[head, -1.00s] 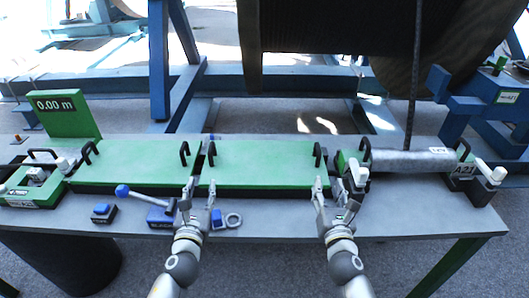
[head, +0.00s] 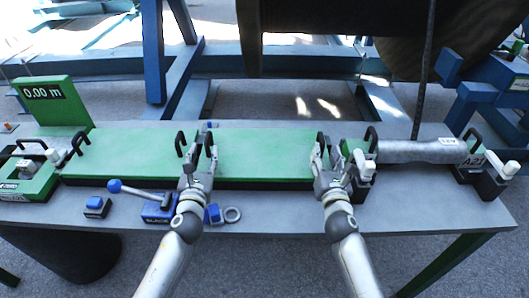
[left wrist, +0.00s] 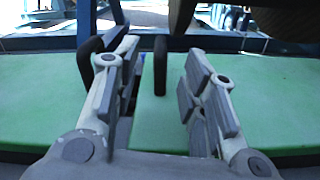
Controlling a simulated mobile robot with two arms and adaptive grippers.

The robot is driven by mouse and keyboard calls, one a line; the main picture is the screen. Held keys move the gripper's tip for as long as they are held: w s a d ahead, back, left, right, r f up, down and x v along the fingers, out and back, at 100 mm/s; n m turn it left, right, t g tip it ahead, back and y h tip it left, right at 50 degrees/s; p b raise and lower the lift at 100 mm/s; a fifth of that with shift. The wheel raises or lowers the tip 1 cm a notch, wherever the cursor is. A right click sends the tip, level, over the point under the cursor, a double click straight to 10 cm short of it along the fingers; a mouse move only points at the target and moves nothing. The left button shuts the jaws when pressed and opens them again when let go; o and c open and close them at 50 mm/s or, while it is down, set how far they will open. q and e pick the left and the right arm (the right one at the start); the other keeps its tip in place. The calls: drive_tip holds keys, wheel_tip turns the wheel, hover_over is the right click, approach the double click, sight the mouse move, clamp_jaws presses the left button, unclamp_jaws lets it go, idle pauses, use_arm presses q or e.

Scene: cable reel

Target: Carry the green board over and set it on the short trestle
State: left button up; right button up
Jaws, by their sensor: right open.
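Two green boards lie end to end on the grey table, a left one (head: 125,152) and a right one (head: 262,155), each with black handles at its ends. My left gripper (head: 200,150) is over the joint between them. In the left wrist view its fingers (left wrist: 163,62) stand apart, with one black handle (left wrist: 160,68) between them and another (left wrist: 88,65) beside the left finger. I cannot tell if they touch it. My right gripper (head: 328,152) is open at the right end of the right board, by its handle. I cannot make out the short trestle.
A green 0.00 m display (head: 52,100) stands at the left. A grey cylinder (head: 420,151) and white-knobbed clamp (head: 500,172) are at the right. A large reel (head: 340,20) is behind.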

sight(206, 144)
use_arm(q)
drive_tip(key=w, duration=0.7)
use_arm(e)
drive_tip(key=w, duration=0.7)
use_arm(q)
clamp_jaws()
use_arm(e)
clamp_jaws()
use_arm(q)
drive_tip(key=shift+f, duration=0.1)
use_arm(e)
drive_tip(key=shift+d, duration=0.1)
use_arm(q)
drive_tip(key=shift+r, duration=0.2)
use_arm(e)
drive_tip(key=shift+r, duration=0.25)
